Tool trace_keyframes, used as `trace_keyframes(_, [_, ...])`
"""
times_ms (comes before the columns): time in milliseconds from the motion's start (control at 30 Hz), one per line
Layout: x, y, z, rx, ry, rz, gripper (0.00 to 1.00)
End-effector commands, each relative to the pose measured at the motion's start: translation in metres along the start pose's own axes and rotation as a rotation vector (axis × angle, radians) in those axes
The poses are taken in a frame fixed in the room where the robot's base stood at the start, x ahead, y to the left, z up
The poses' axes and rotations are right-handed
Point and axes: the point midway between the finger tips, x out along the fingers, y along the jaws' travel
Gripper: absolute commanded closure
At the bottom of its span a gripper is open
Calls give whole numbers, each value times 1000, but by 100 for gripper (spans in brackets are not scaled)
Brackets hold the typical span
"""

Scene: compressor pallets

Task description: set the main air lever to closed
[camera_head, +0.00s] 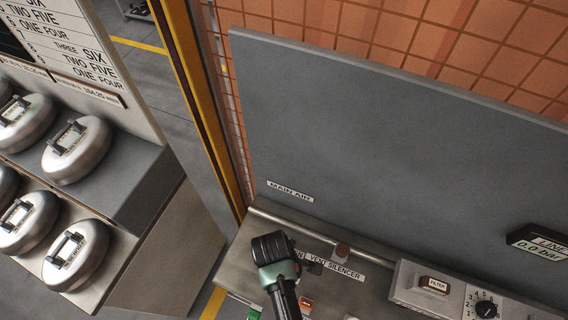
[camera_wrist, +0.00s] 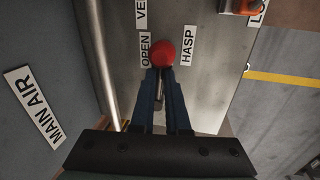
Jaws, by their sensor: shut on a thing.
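The main air lever shows in the wrist view as a red ball knob (camera_wrist: 163,53) with a metal stem below it. My gripper (camera_wrist: 161,77) is shut on the lever, its two dark fingers on either side of the stem just below the knob. The knob sits between the OPEN label (camera_wrist: 146,49) and the HASP label (camera_wrist: 187,46). A MAIN AIR label (camera_wrist: 34,107) is on the grey panel beside a metal pipe. In the head view, my dark hand (camera_head: 272,248) hides the lever and part of the labels.
A steel bench carries a VENT SILENCER label (camera_head: 338,267), a FILTER box (camera_head: 433,285) and a black dial (camera_head: 486,308). A grey panel (camera_head: 400,130) rises behind. Round metal canisters (camera_head: 76,149) fill a rack at left. Floor shows between rack and bench.

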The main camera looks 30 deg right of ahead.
Motion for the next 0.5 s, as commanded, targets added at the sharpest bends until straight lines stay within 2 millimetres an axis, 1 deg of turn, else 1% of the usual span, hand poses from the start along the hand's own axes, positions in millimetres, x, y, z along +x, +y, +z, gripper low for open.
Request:
trace_keyframes(267, [-4,-9,-2,186,-40,-1,100])
trace_keyframes(500, [-6,-19,-7,408,-84,0,100])
